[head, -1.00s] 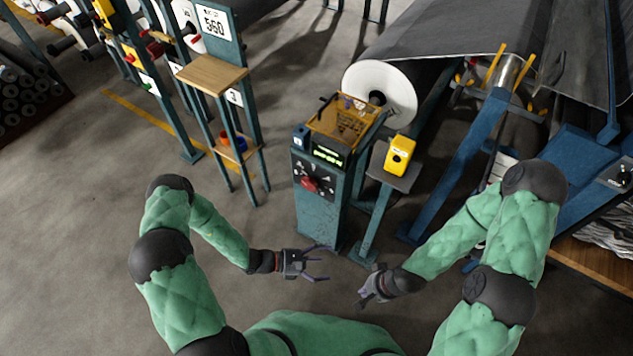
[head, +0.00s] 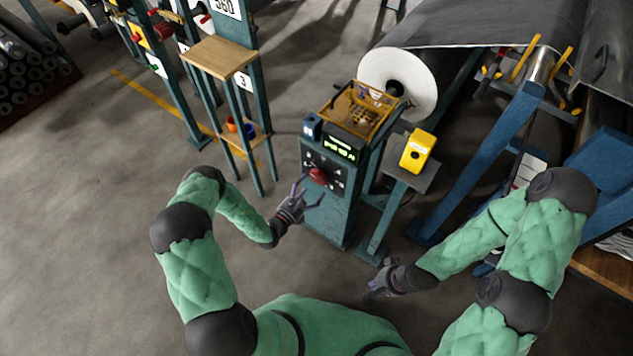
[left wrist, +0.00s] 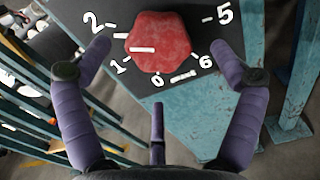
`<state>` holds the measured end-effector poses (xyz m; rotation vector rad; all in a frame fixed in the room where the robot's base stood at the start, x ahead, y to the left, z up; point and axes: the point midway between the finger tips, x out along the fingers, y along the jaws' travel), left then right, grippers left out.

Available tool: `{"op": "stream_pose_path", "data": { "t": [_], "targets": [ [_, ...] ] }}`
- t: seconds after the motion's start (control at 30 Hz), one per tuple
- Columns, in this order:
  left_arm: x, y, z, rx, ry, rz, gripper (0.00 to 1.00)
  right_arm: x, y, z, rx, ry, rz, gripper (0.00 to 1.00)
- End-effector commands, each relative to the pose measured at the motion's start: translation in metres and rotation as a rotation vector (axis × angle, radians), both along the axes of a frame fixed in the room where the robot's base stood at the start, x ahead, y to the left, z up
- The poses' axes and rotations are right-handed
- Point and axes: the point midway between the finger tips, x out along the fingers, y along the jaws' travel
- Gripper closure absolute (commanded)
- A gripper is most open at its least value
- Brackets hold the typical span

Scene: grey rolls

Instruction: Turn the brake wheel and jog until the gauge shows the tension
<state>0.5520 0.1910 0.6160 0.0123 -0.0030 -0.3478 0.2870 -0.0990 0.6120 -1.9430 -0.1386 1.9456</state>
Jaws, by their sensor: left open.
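The red lobed brake wheel (head: 318,176) sits on the dark dial face of a teal pedestal (head: 330,215). In the left wrist view the wheel (left wrist: 160,42) has a white mark on its left side, pointing roughly between 1 and 2. The gauge (head: 340,148) above it is a lit green display, too small to read. The yellow box (head: 418,150) on the grey stand may be the jog control. My left gripper (head: 311,192) is open just in front of the wheel, its fingers to either side. My right gripper (head: 376,284) hangs low right of the pedestal, away from both.
An amber tray (head: 360,108) tops the pedestal. A large roll (head: 405,78) with a grey web lies behind, beside a blue frame (head: 485,160). A small wooden-topped stand (head: 217,57) is at the left. The floor between is clear.

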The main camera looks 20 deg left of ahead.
Motion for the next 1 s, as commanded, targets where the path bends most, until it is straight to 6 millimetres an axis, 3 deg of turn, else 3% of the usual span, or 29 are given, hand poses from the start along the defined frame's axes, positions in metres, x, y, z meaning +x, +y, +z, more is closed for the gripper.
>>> {"op": "stream_pose_path", "data": {
  "t": [0.1,0.3,0.67,0.87,1.0],
  "targets": [
    [0.018,-0.008,-0.001,0.001,-0.001,-0.002,0.07,0.000,0.000,-0.007,0.000,0.000,0.000,1.00],
    [0.036,-0.014,-0.001,-0.001,0.000,-0.002,0.07,0.000,0.000,-0.012,0.000,0.000,0.000,1.00],
    [0.041,-0.015,0.000,-0.001,0.001,0.000,0.07,0.000,0.000,-0.013,0.000,0.000,0.000,1.00],
    [0.041,-0.015,0.000,0.000,0.002,-0.001,0.57,0.000,0.000,-0.013,0.000,0.000,0.000,1.00],
    [0.040,-0.016,-0.001,-0.001,0.004,-0.001,0.61,0.000,0.000,-0.013,0.000,0.000,0.000,1.00]
  ]
}}
